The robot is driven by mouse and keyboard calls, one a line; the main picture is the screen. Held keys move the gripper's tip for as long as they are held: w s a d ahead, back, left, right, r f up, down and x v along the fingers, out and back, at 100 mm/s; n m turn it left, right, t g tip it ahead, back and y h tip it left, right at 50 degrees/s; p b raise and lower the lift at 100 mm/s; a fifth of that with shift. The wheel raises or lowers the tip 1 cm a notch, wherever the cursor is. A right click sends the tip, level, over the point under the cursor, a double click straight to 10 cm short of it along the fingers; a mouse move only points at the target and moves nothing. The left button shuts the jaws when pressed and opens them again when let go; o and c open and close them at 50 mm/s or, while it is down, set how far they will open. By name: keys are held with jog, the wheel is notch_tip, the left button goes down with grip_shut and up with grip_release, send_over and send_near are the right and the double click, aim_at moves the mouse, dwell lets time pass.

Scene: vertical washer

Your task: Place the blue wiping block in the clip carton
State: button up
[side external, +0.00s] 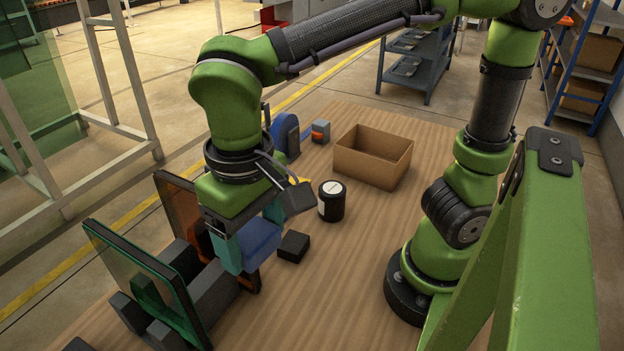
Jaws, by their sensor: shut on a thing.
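The blue wiping block (262,240) is between the teal fingertips of my gripper (250,236), in the lower left middle of the side external view. My gripper points down and is shut on the block. The fingers hide part of the block, and I cannot tell whether its underside touches anything. The clip carton (392,177) is an open-topped brown cardboard box on the wooden table, up and to the right of my gripper. Part of its inner floor shows, and I see nothing in it.
A black jar (332,203) with a pale lid mark and a small black block (293,246) stand between gripper and carton. A green panel (140,263) and an amber panel (183,212) stand in dark holders at left. A blue rounded object (286,134) and grey-orange box (320,131) stand behind.

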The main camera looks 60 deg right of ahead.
notch_tip(320, 180, up, 7)
jog(key=w+d+m, duration=0.4)
jog(key=w+d, duration=0.2)
jog(key=d, duration=0.6)
jog(key=w+d+m, duration=0.5)
jog(key=w+d, duration=0.1)
jog(key=d, duration=0.7)
jog(key=m, duration=0.8)
send_over(369, 163)
jog(key=w+d, duration=0.2)
jog(key=d, duration=0.2)
jog(key=f, duration=2.8)
jog(key=shift+s+f, duration=0.2)
jog(key=shift+s, duration=0.2)
